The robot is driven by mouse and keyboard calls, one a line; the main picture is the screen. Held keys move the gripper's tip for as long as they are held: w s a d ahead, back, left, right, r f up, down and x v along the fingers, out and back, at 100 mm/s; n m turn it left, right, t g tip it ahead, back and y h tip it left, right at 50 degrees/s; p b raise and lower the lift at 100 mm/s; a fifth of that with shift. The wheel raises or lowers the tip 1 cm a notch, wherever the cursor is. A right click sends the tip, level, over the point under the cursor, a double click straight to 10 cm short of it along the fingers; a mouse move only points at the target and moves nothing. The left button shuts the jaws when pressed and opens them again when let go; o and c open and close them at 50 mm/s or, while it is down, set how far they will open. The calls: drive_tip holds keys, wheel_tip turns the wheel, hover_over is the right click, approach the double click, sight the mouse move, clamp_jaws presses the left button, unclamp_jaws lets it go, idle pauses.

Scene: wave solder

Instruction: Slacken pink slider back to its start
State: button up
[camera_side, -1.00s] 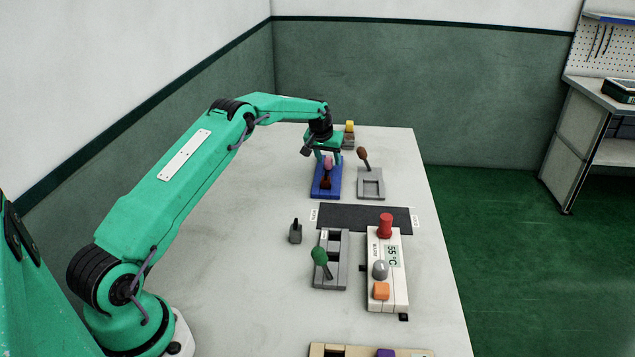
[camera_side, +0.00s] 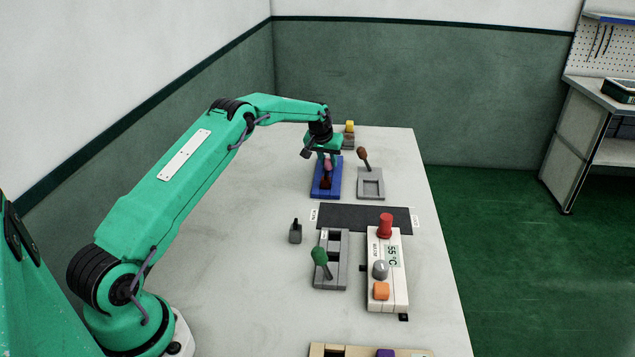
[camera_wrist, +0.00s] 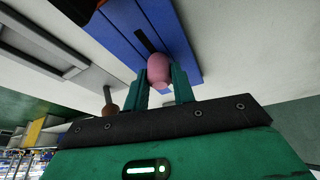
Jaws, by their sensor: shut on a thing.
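The pink slider knob (camera_side: 328,165) stands on a blue base (camera_side: 320,189) toward the far end of the table. My gripper (camera_side: 329,160) is over the far part of that base, with its fingers around the knob. In the wrist view, the pink knob (camera_wrist: 160,70) sits between my two green fingers (camera_wrist: 161,86), and a dark slot runs along the blue base (camera_wrist: 120,32) beyond it. My gripper is shut on the knob. The fingers partly hide the knob in the side view.
A grey base with a brown-knobbed lever (camera_side: 363,154) stands close to the right. A yellow-topped block (camera_side: 350,128) is behind. Nearer are a dark mat (camera_side: 365,217), a green-knobbed lever (camera_side: 320,257) and a white panel (camera_side: 401,270) with red, grey and orange controls. The table's left side is clear.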

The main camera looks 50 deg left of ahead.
drive_tip(key=shift+s+d, duration=1.25)
drive_tip(key=shift+d, duration=0.25)
drive_tip(key=o, duration=1)
drive_tip(key=shift+c, duration=0.2)
drive_tip(key=shift+a, duration=0.1)
drive_tip(key=shift+r, duration=0.1)
drive_tip(key=shift+s+r, duration=0.3)
drive_tip(key=shift+r, duration=0.35)
drive_tip(key=v, duration=0.6)
drive_tip(key=shift+s+r, duration=0.15)
